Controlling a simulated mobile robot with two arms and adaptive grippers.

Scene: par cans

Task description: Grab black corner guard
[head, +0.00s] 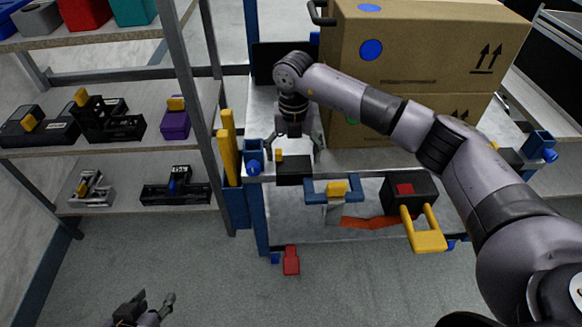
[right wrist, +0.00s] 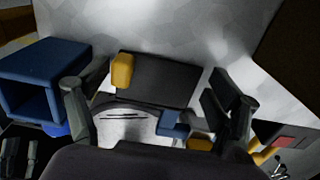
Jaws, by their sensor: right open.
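A black block-shaped piece (head: 294,170) with a yellow knob lies at the front left of the cart's upper shelf; it appears to be the black corner guard. In the right wrist view the black piece (right wrist: 160,80) sits between and beyond the fingers. My right gripper (head: 298,145) points down over it, open, with its fingers apart and nothing held. It also shows in the right wrist view (right wrist: 160,105). My left gripper (head: 156,295) is open and empty, low over the floor at the bottom left.
Cardboard boxes (head: 400,50) stand on the cart right of my right gripper. A blue corner piece (head: 253,152) and yellow upright (head: 228,150) are close on its left. A blue-and-yellow piece (head: 333,188) and a black-and-red piece (head: 405,190) are nearby. A shelf rack (head: 110,145) stands left.

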